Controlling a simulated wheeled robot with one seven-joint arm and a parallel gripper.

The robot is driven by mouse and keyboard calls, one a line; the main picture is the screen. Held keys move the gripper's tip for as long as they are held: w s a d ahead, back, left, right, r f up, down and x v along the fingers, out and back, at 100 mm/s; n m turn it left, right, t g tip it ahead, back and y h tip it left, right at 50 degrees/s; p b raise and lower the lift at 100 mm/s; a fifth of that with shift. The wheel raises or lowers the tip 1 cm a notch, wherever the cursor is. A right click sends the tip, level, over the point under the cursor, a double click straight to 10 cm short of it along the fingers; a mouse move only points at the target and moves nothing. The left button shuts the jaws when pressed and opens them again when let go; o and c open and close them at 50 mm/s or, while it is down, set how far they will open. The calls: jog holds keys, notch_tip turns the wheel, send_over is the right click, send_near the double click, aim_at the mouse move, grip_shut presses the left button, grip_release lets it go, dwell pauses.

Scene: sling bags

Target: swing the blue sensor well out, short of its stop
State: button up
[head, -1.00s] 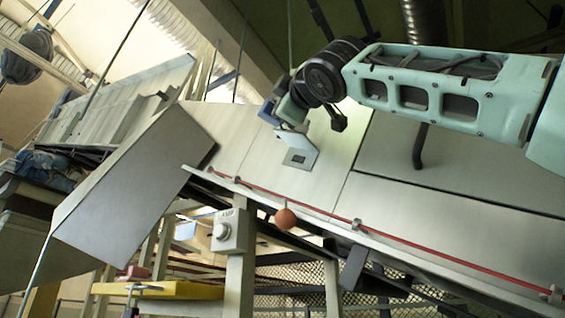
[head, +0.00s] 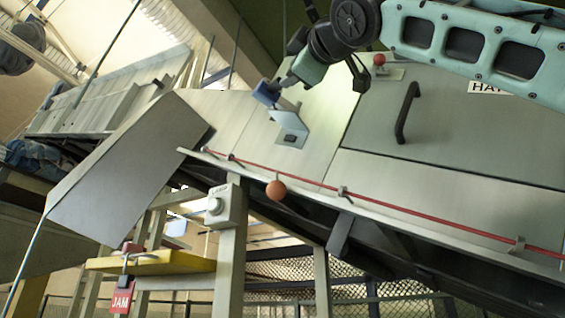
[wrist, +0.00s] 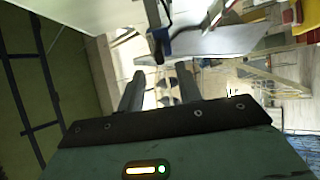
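The blue sensor (head: 266,93) is a small block above a pale bent bracket plate (head: 291,130) on the sloping grey panel, near the top centre of the head view. My gripper (head: 286,81) comes down to it from the upper right, close beside it; I cannot tell whether they touch. In the wrist view, my gripper (wrist: 160,75) has its two dark fingers apart with a clear gap and nothing between them. A dark blue edge, likely the sensor (wrist: 163,46), lies just beyond the fingertips. The sensor's pivot and stop cannot be made out.
A red cord (head: 400,208) runs along the panel's lower edge, with an orange ball (head: 276,190) hanging near its left part. A black handle (head: 406,112) and red knob (head: 379,59) stand on the panel under my arm. A grey button box (head: 226,205) is below.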

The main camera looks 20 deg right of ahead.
jog(key=b+v, duration=0.2)
jog(key=v, duration=0.5)
jog(key=shift+s+f+b, duration=0.2)
jog(key=shift+s+b, duration=0.1)
